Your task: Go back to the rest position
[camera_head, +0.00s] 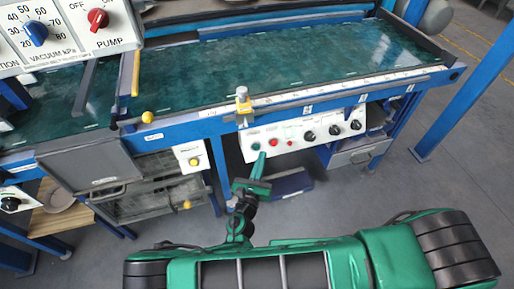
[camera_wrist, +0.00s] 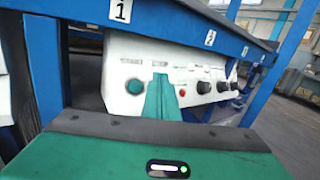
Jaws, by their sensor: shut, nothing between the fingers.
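My green gripper (camera_head: 261,157) is shut and empty, its narrow tip pointing at the white control panel (camera_head: 300,147) on the front of the blue-framed machine. In the wrist view the closed fingers (camera_wrist: 161,78) stand in front of the panel (camera_wrist: 185,62), just right of a green button (camera_wrist: 135,87). The green button (camera_head: 256,146) is just above the tip in the head view. I cannot tell whether the tip touches the panel. A red button (camera_head: 273,142) and black knobs (camera_head: 309,135) sit to the right, and the red button (camera_wrist: 182,93) also shows in the wrist view.
The machine's wet, green table top (camera_head: 280,62) spans the back. Its blue frame (camera_head: 215,125) overhangs the panel. A second panel with a red knob (camera_head: 98,19) is at upper left. A blue post (camera_head: 470,90) stands at right. Grey floor (camera_head: 400,180) is open at lower right.

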